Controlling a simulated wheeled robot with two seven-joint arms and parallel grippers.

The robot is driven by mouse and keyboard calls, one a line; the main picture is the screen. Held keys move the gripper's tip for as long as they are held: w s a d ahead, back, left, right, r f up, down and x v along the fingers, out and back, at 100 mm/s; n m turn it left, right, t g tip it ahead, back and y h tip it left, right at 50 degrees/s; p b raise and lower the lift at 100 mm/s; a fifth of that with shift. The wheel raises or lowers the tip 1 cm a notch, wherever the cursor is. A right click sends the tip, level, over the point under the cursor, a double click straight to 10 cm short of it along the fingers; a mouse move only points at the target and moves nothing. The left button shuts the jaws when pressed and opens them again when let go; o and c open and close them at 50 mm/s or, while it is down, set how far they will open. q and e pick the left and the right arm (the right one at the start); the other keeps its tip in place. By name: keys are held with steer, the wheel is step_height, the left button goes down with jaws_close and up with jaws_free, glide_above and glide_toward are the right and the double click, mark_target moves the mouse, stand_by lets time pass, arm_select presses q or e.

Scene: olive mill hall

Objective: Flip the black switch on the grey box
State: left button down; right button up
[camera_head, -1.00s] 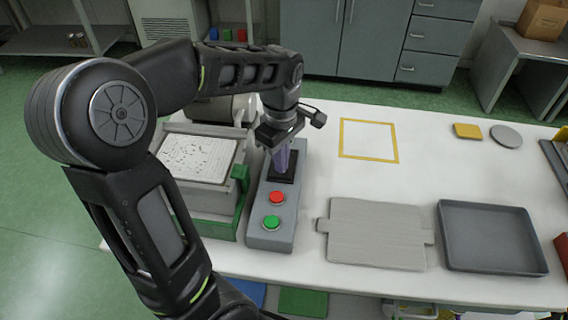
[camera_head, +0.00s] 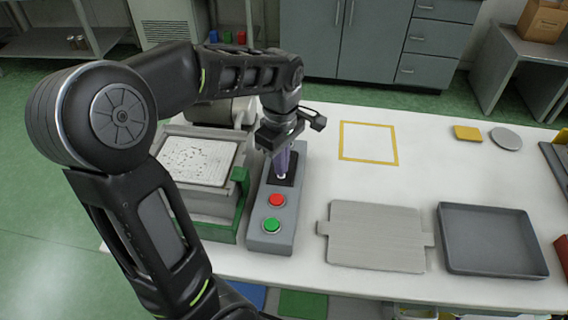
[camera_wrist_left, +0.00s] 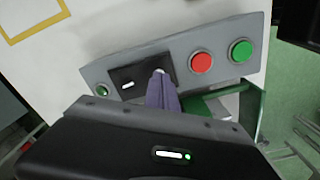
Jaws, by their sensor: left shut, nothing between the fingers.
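The grey box (camera_head: 291,211) stands on the white table, with a red button (camera_head: 276,199) and a green button (camera_head: 271,224) on its near half. A black plate with the black switch (camera_head: 273,182) is on its top beyond the red button. It also shows in the left wrist view (camera_wrist_left: 126,76), with a white mark on it. My left gripper (camera_head: 282,177) points down at this plate, its purple fingers together and empty. In the left wrist view its fingertips (camera_wrist_left: 160,76) are over the plate's edge nearer the red button. They hide part of the switch; contact is unclear.
A machine with a speckled white top (camera_head: 196,160) and green side parts stands close left of the box. To the right lie a grey board (camera_head: 376,237), a dark tray (camera_head: 490,239) and a yellow square outline (camera_head: 369,142). The table right of the box is mostly clear.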

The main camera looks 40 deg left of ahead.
arm_select(q)
step_height(320, 180, up, 6)
steer(key=p, duration=0.4)
stand_by(0.6)
